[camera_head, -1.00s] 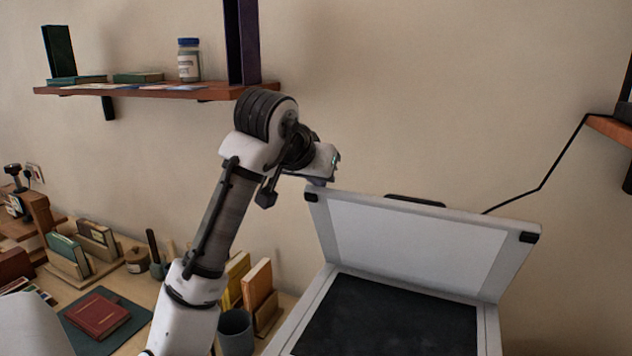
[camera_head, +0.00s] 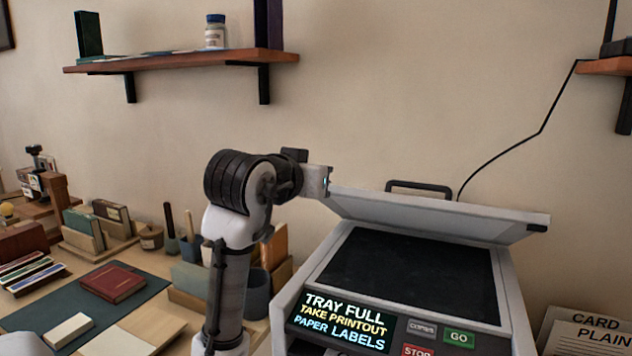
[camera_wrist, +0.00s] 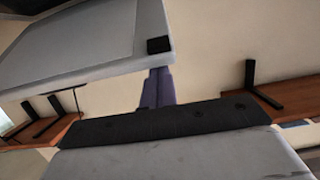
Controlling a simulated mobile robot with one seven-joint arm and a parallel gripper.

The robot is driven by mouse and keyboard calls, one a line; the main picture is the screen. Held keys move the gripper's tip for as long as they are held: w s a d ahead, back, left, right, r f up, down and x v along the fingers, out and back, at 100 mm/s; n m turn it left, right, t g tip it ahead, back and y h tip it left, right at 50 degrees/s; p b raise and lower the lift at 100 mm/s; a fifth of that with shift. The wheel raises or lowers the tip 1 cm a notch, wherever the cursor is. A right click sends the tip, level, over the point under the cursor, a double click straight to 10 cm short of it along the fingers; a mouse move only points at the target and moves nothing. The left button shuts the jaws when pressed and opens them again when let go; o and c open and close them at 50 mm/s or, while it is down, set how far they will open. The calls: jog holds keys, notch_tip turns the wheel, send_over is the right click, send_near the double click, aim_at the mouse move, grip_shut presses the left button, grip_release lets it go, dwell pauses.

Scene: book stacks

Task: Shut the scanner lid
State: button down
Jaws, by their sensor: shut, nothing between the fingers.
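The scanner (camera_head: 310,286) stands right of centre in the head view, its dark glass bed (camera_head: 415,268) uncovered. Its pale grey lid (camera_head: 440,218) is raised at a slant above the rear of the bed, underside towards me. A dark handle (camera_head: 420,186) shows at the lid's upper edge. My gripper (camera_head: 326,181) is shut and empty at the lid's upper left corner; whether it touches cannot be told. In the wrist view the lid (camera_wrist: 85,45) fills the upper left, with a black corner piece, apart from the dark-and-grey gripper part at the bottom; its fingertips are not clear there.
The lit panel (camera_head: 340,322) reads "TRAY FULL TAKE PRINTOUT PAPER LABELS". A desk with a red book (camera_head: 112,283), several file holders and a grey cup (camera_head: 258,294) lies left. A wooden shelf (camera_head: 190,62) hangs above. A card sign (camera_head: 585,330) stands right.

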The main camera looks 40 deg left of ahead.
jog(key=s+f+t+b, duration=0.1)
jog(key=f+b, duration=0.2)
jog(key=s+d+f+t+b, duration=0.1)
jog(key=s+f+b, duration=0.1)
jog(key=f+b, duration=0.2)
jog(key=s+f+t+y+b, duration=0.1)
jog(key=f+t+b, duration=0.1)
jog(key=f+b, duration=0.1)
jog(key=shift+s+d+f, duration=0.2)
jog(key=shift+s+f, duration=0.1)
jog(key=f+b, duration=0.1)
jog(key=f+t+b, duration=0.1)
jog(key=b, duration=0.1)
jog(key=shift+s+d, duration=0.1)
jog(key=shift+s, duration=0.25)
